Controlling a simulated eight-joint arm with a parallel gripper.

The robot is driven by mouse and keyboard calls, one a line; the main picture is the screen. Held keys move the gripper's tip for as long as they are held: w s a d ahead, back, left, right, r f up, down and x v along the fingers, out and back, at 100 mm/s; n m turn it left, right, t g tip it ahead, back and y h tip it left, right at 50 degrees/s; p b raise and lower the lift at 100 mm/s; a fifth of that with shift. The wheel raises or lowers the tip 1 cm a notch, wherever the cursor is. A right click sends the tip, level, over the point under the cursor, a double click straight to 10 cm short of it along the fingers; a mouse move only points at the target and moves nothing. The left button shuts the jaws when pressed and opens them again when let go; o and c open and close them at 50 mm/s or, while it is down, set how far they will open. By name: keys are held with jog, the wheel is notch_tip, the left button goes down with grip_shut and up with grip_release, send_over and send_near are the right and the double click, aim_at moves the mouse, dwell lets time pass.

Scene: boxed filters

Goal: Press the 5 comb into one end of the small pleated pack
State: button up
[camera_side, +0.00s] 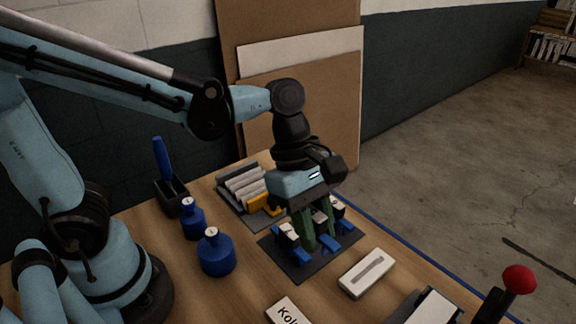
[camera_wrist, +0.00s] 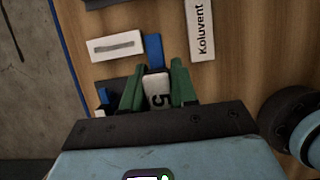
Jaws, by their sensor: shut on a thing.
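The 5 comb (camera_wrist: 158,90), a white block marked 5 with a blue part (camera_wrist: 153,50) beyond it, sits between the green fingers of my gripper (camera_wrist: 157,84) in the wrist view. My gripper (camera_side: 314,232) is shut on it and points down over the dark mat (camera_side: 272,256) in the side view. I cannot tell whether the comb still touches the mat. Other blue combs with white blocks (camera_side: 287,233) stand on the mat around my fingers. Pale pleated packs (camera_side: 243,183) lie in a grey tray behind the mat; I cannot tell which is the small one.
Yellow pieces (camera_side: 262,203) lie by the tray. Two blue bottle-shaped pieces (camera_side: 215,252) and a black holder with a blue handle (camera_side: 162,160) stand left. A white slotted block (camera_side: 367,272), a Koluvent label (camera_side: 288,312) and a red-knobbed lever (camera_side: 519,279) are in front.

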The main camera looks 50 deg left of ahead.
jog(key=w+a, duration=0.8)
jog(key=a, duration=0.6)
send_over(263, 186)
jog(key=f, duration=0.2)
jog(key=shift+r, duration=0.25)
jog(key=shift+f, duration=0.15)
jog(key=shift+f, duration=3.75)
jog(key=shift+f, duration=0.65)
notch_tip(263, 186, up, 7)
